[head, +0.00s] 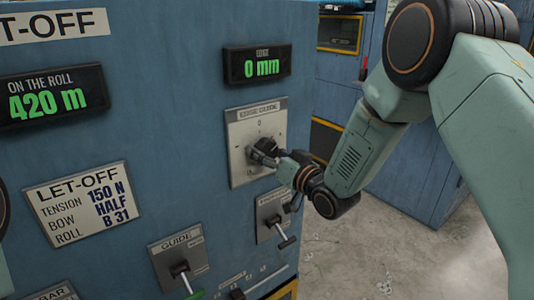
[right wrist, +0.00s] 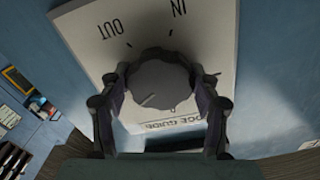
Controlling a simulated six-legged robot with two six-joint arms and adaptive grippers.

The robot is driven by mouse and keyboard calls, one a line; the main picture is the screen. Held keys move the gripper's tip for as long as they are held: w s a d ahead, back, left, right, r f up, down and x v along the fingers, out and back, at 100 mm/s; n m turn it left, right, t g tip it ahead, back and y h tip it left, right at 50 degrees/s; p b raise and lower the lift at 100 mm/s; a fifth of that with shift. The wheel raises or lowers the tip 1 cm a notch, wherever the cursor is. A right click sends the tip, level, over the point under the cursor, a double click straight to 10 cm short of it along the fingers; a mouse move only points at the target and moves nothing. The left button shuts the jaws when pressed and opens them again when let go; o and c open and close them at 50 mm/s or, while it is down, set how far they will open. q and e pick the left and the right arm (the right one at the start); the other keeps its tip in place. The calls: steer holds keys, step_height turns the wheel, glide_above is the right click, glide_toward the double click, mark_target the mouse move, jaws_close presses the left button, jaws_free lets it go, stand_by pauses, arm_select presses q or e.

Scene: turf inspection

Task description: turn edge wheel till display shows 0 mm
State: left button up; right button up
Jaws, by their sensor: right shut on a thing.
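The edge display (head: 256,65) on the blue cabinet reads 0 mm in green. Below it is the white edge guide plate (head: 240,165) with the dark edge wheel at its middle. In the right wrist view the wheel (right wrist: 160,84) is a round grey knob with a pale pointer line, and OUT and IN are printed on the plate (right wrist: 90,40). My right gripper (head: 266,152) is at the wheel, and in the right wrist view its two fingers (right wrist: 160,95) are closed on the wheel's two sides. My left gripper is out of view.
A second display (head: 50,95) reads 420 m on the roll. The let-off card (head: 85,203) is below it. A guide lever (head: 181,272) and another lever (head: 280,232) stick out beneath the wheel plate. Open concrete floor (head: 375,250) is to the right.

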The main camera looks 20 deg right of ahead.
steer(key=shift+w+r, duration=0.1)
steer(key=shift+r, duration=0.2)
steer(key=o, duration=1.1)
steer(key=shift+f, duration=0.2)
steer(key=shift+o, duration=0.2)
steer(key=v, duration=1.2)
steer(key=x, duration=1.2)
steer(key=shift+f, duration=0.1)
